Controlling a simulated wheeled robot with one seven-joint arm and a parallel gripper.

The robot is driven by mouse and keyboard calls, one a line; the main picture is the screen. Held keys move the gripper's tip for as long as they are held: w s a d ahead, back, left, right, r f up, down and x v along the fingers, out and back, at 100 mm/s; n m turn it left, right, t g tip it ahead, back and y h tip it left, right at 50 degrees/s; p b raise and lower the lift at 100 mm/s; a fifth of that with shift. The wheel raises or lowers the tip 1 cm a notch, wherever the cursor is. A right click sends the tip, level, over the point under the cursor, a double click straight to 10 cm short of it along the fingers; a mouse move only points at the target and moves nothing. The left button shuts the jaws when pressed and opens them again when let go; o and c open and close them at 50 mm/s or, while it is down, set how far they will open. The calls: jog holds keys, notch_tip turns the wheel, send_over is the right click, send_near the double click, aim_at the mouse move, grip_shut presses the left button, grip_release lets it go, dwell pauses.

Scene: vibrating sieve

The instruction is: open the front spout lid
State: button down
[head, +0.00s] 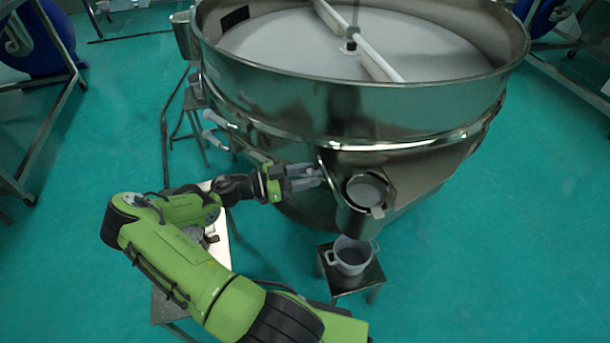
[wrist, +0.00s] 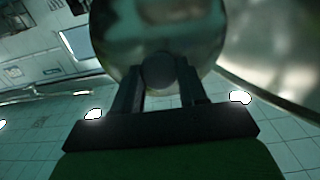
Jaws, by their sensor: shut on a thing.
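The front spout (head: 352,220) juts from the sieve's lower wall, and its round end shows a grey face. I cannot tell if that face is open inside or covered. My gripper (head: 318,178) is at the left side of the spout. Its fingers are shut on a dark round knob (wrist: 158,70) in the wrist view (wrist: 160,95). Behind the knob is a round shiny metal disc, which looks like the spout lid (wrist: 155,28). In the head view the lid is hard to make out; a thin bright edge shows by the fingertips.
The big steel sieve (head: 330,115) stands behind the spout. A grey pot (head: 350,257) sits on a small stool (head: 347,288) below the spout. White-ended handles (head: 215,120) stick out on the sieve's left. A pale-topped table (head: 208,187) is under my arm. Green floor is free at right.

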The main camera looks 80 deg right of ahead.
aim_at(320, 169)
jog(key=shift+s+d+r+t+y+p, duration=0.35)
jog(key=shift+s+r+t+y, duration=0.15)
jog(key=shift+s+r, duration=0.15)
jog(key=shift+s+d+r+t, duration=0.25)
jog(key=shift+s+d+t, duration=0.05)
jog(key=shift+s+t, duration=0.2)
jog(key=c, duration=0.6)
grip_release()
jog(key=shift+c, duration=0.2)
jog(key=p+v, duration=0.1)
jog(key=v, duration=1.5)
jog(key=shift+d, duration=0.15)
